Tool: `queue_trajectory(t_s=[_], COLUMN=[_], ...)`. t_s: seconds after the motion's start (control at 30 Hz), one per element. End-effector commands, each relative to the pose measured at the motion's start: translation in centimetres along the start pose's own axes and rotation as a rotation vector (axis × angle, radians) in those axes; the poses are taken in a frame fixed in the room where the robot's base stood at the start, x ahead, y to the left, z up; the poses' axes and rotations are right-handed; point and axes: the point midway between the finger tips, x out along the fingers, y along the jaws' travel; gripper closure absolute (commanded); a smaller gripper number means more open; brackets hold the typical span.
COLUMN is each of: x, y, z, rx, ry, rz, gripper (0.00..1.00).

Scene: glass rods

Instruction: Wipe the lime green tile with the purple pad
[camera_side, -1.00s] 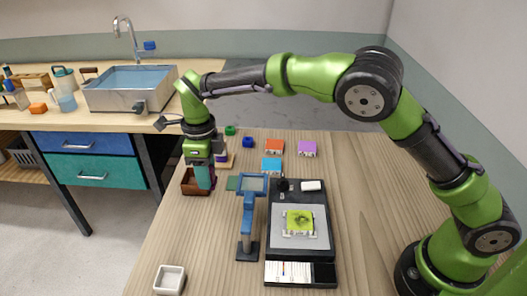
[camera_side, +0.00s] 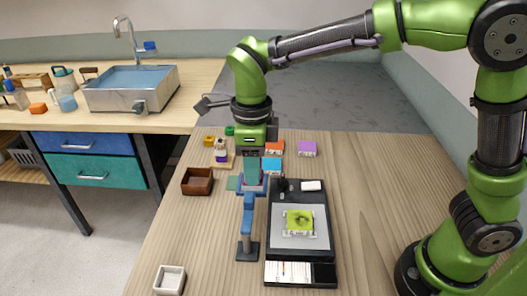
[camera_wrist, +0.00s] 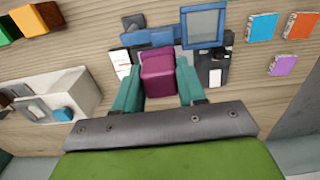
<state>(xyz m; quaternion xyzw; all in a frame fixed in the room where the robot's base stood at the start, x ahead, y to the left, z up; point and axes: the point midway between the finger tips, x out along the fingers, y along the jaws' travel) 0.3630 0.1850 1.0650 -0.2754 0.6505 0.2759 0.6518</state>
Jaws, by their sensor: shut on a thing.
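The lime green tile (camera_side: 299,222) lies on a grey sheet on the black station, with a darker smudge in its middle. My gripper (camera_side: 252,178) hangs above the table, behind and to the left of the tile in the side view. It is shut on the purple pad (camera_wrist: 158,72), which shows between the teal fingers in the wrist view. In the side view the pad is hard to make out, behind the blue frame of the magnifier stand. The tile cannot be made out in the wrist view.
The blue magnifier stand (camera_side: 247,222) rises left of the black station (camera_side: 328,250). A brown box (camera_side: 197,180) stands further left, and a white dish (camera_side: 170,281) near the front. Orange (camera_side: 274,147), purple (camera_side: 307,149) and light blue (camera_side: 271,166) tiles lie behind. The table's right side is clear.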

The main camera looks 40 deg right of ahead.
Motion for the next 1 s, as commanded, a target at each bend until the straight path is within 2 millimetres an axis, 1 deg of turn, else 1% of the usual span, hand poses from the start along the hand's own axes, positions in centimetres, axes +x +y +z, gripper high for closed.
queue_trajectory(t_s=[0.03,0.1,0.2,0.3,0.4,0.5,0.67,1.0], x=[0.1,0.6,1.6,2.6,3.6,4.3,4.9,7.8], y=[0.7,1.4,2.3,2.8,3.1,3.1,2.9,2.9], z=[-1.8,-4.0,-6.7,-8.6,-9.8,-10.4,-10.2,-10.3], rx=[-0.004,-0.005,-0.006,-0.006,-0.002,0.004,0.015,0.014], ry=[-0.002,-0.001,0.0,0.0,0.002,0.002,0.002,0.004], rz=[0.002,0.002,0.001,0.001,0.0,0.0,0.001,0.001], gripper=[0.84,0.84,0.84,0.84,0.84,0.84,0.84,0.84])
